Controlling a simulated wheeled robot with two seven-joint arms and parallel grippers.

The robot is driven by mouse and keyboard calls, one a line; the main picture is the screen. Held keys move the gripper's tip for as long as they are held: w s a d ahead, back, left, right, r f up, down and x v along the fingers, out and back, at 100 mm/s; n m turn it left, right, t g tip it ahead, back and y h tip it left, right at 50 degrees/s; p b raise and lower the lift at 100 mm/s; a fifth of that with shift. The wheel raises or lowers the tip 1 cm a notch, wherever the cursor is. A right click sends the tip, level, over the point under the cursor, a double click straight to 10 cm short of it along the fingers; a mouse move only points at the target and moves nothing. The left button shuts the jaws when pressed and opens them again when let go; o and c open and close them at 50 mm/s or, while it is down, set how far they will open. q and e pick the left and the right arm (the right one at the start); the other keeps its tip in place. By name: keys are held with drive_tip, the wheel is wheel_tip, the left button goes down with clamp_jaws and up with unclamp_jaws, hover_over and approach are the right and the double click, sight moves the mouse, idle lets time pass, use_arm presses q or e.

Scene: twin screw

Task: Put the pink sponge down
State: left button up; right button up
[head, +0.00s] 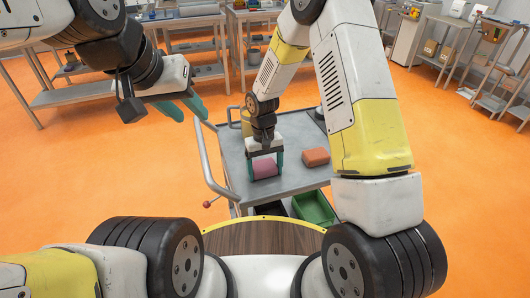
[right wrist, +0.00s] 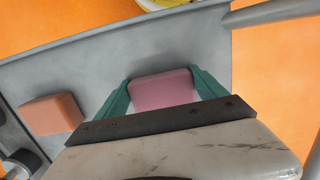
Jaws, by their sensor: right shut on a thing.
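The pink sponge (head: 265,168) is between the teal fingers of my right gripper (head: 265,172), which is shut on it. The gripper points down over the grey top of a cart (head: 292,133), near its left side. In the right wrist view the pink sponge (right wrist: 162,90) sits between both fingers, with its near part hidden by the gripper body. Whether the sponge touches the cart top I cannot tell. My left gripper (head: 182,109) is open and empty, in the air left of the cart.
An orange-brown block (head: 315,157) lies on the cart, right of the pink sponge. A yellow object (head: 246,122) stands at the cart's far left corner. A green bin (head: 313,208) is lower at the near side. The cart's grey handle rail (head: 207,165) runs along the left.

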drive_tip(key=shift+f, duration=0.1)
drive_tip(key=shift+s+d+f, duration=0.15)
drive_tip(key=shift+s+f, duration=0.15)
drive_tip(key=shift+f, duration=0.25)
drive_tip(key=o, duration=1.8)
drive_tip(key=shift+o, duration=0.2)
drive_tip(key=r, duration=0.4)
drive_tip(key=w+r, duration=0.1)
drive_tip(key=r, duration=0.3)
drive_tip(key=w+r, duration=0.1)
drive_tip(key=r, duration=0.3)
drive_tip(key=shift+a, duration=0.3)
drive_tip(key=r, duration=0.2)
wheel_tip(320, 180, up, 7)
drive_tip(key=t, duration=0.1)
hover_over(264, 166)
drive_tip(key=s+d, duration=0.2)
drive_tip(key=d, duration=0.2)
drive_tip(key=s+d+r+m+t+y, duration=0.1)
drive_tip(key=s+d+r+t, duration=0.2)
drive_tip(key=s+d+r, duration=0.2)
drive_tip(key=s+d+r+m+t+y, duration=0.1)
drive_tip(key=s+d+r+m+t, duration=0.1)
drive_tip(key=s+d+r, duration=0.3)
drive_tip(key=s+r+t, duration=0.1)
drive_tip(key=s+r, duration=0.3)
drive_tip(key=s, duration=0.3)
drive_tip(key=shift+r+t+y, duration=0.25)
drive_tip(key=shift+t+y, duration=0.05)
drive_tip(key=shift+s, duration=0.1)
